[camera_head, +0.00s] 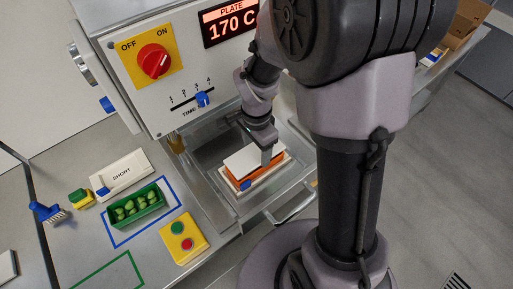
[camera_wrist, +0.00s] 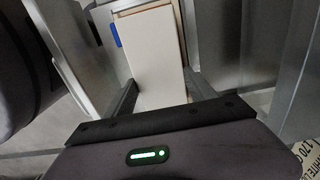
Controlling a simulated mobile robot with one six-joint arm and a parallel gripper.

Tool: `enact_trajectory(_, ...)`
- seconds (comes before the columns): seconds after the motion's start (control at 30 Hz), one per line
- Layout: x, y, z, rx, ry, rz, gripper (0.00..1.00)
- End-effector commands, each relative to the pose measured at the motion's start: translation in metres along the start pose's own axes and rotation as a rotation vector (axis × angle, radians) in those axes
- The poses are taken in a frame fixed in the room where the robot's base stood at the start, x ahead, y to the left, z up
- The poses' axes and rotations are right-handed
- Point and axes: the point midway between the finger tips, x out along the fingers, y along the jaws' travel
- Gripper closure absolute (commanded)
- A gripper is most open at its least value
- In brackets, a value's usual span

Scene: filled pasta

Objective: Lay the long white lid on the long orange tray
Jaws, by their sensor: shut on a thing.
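The long white lid (camera_head: 252,160) is over the long orange tray (camera_head: 264,176), whose orange side shows below the lid's near edge. I cannot tell whether the lid rests fully on it. The tray sits in a pale frame with a blue tab (camera_head: 246,185) in the metal bay under the machine. My gripper (camera_head: 267,153) is at the lid's right part and hides some of it. In the wrist view, the white lid (camera_wrist: 155,62) lies between my two fingers, which are shut on it. The blue tab (camera_wrist: 115,34) shows at its far left there.
The machine front (camera_head: 180,75) with its red knob stands behind the bay. On the left are a white "SHORT" lid (camera_head: 130,170), a green tray (camera_head: 116,220) of green pasta, a yellow button box (camera_head: 184,252), a blue brush (camera_head: 44,210) and a yellow-green block (camera_head: 80,198).

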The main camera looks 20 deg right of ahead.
Motion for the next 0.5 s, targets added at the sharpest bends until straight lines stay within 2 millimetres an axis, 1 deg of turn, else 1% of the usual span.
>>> enact_trajectory(0.03, 0.0043, 0.0000, 0.0000, 0.000, 0.000, 0.000, 0.74)
enact_trajectory(0.13, 0.0079, 0.0000, 0.0000, 0.000, 0.000, 0.000, 0.74)
enact_trajectory(0.5, 0.0071, 0.0000, 0.0000, 0.000, 0.000, 0.000, 0.74)
